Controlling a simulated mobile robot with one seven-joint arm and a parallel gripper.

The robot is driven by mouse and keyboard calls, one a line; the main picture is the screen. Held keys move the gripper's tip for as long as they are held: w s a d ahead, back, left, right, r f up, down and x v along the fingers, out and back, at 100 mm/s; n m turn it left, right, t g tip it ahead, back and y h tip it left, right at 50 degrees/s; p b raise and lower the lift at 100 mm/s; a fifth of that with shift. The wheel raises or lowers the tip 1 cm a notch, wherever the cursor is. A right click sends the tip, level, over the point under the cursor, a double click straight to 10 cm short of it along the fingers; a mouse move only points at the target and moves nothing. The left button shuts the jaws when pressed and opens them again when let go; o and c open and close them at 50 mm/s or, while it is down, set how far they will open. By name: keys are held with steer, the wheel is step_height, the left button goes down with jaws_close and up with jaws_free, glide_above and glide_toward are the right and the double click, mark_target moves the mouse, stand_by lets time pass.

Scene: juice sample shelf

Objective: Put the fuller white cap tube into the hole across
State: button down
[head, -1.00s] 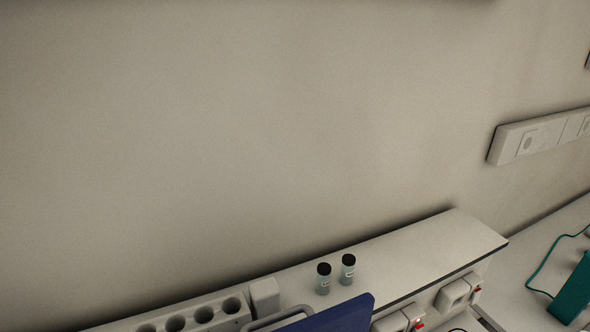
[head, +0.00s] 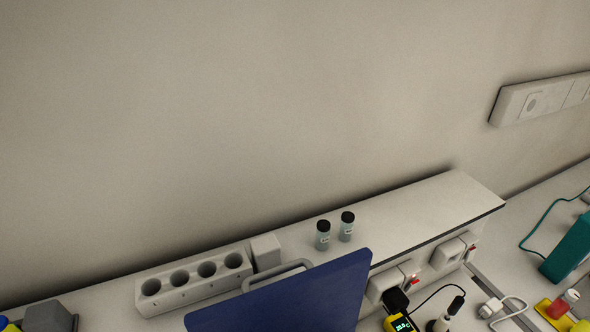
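A pale rack (head: 195,291) with a row of several round holes sits on the shelf against the wall, at the lower left. The holes look dark and empty. A small vial with a black cap (head: 322,236) stands upright on the shelf right of the rack. A second black-capped vial (head: 346,228) stands upright just to its right, apart from it. Both look pale in the body; their fill levels are too small to tell. No white-capped tube shows. My gripper is not in view.
A blue panel with a grey handle (head: 290,299) stands in front of the shelf (head: 432,213). A pale block (head: 265,251) sits beside the rack. A yellow meter (head: 399,323), cables and a teal object (head: 571,250) are at lower right. The shelf's right end is clear.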

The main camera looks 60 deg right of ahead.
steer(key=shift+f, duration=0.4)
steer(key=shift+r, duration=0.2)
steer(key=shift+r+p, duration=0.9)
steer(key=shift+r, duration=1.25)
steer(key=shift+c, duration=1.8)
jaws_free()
